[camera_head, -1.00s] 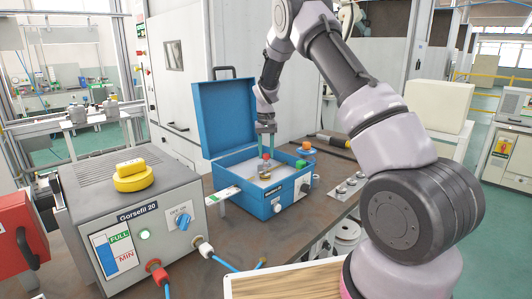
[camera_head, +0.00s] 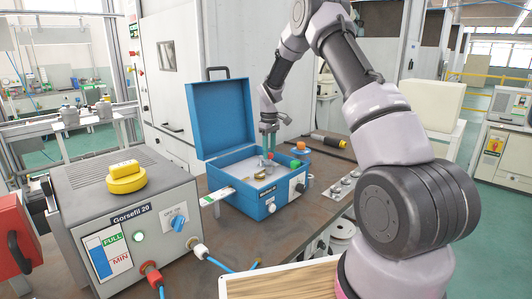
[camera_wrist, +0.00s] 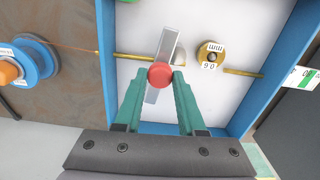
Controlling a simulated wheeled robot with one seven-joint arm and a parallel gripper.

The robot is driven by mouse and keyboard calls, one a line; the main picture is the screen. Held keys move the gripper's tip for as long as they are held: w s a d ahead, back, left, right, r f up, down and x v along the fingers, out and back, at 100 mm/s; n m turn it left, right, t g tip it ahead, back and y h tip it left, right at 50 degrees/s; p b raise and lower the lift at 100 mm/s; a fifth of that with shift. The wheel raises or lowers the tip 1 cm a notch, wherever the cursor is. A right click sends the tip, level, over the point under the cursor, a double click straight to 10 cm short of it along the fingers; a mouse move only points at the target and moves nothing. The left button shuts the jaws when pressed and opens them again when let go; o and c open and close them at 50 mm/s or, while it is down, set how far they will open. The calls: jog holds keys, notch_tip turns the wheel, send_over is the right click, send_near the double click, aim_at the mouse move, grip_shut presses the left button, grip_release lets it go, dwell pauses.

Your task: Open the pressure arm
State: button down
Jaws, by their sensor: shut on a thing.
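The bar lies slanted across the white inner panel, over the brass-coloured wire. In the head view my gripper (camera_head: 268,141) reaches down into the box, and its fingertips partly hide the pressure arm.
A brass roller (camera_wrist: 210,54) sits on the panel beside the bar. A blue spool hub with an orange cap (camera_wrist: 12,70) stands outside the box. The raised blue lid (camera_head: 221,117) stands behind. The grey Gorsefil 20 unit (camera_head: 130,210) is at the left.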

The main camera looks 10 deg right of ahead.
jog(key=n, duration=0.1)
jog(key=w+d+n, duration=0.1)
jog(key=n, duration=0.2)
jog(key=shift+w+d+n, duration=0.25)
jog(key=shift+d+n, duration=0.05)
jog(key=shift+d, duration=0.1)
jog(key=n, duration=0.1)
jog(key=w+n, duration=0.1)
jog(key=n, duration=0.1)
jog(key=shift+w+d, duration=0.1)
jog(key=shift+d, duration=0.3)
jog(key=shift+w+d+n, duration=0.15)
jog(key=shift+w+n, duration=0.25)
jog(key=shift+n, duration=0.7)
jog(key=shift+r, duration=0.1)
jog(key=c, duration=0.5)
grip_release()
notch_tip(320, 180, up, 11)
